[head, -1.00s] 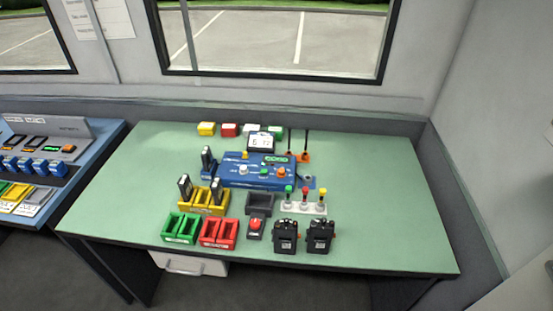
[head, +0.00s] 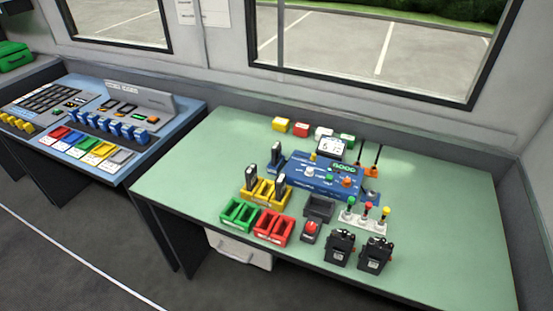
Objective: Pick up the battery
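No part of my gripper shows in the head view. I cannot tell for certain which thing is the battery. Two slim black upright pieces, a left one (head: 252,181) and a right one (head: 279,182), stand in a yellow holder (head: 262,198). A similar black piece (head: 276,153) stands in a blue holder (head: 274,168) behind them. Two bulky black devices, a left one (head: 339,249) and a right one (head: 375,255), stand at the front right of the green table (head: 450,210).
A blue console (head: 312,176), green tray (head: 238,213), red tray (head: 273,230), dark grey tray (head: 319,208), red button (head: 310,230) and lamp strip (head: 365,220) crowd the table's middle. Its right side is clear. A control desk (head: 100,115) stands left, with open floor in front.

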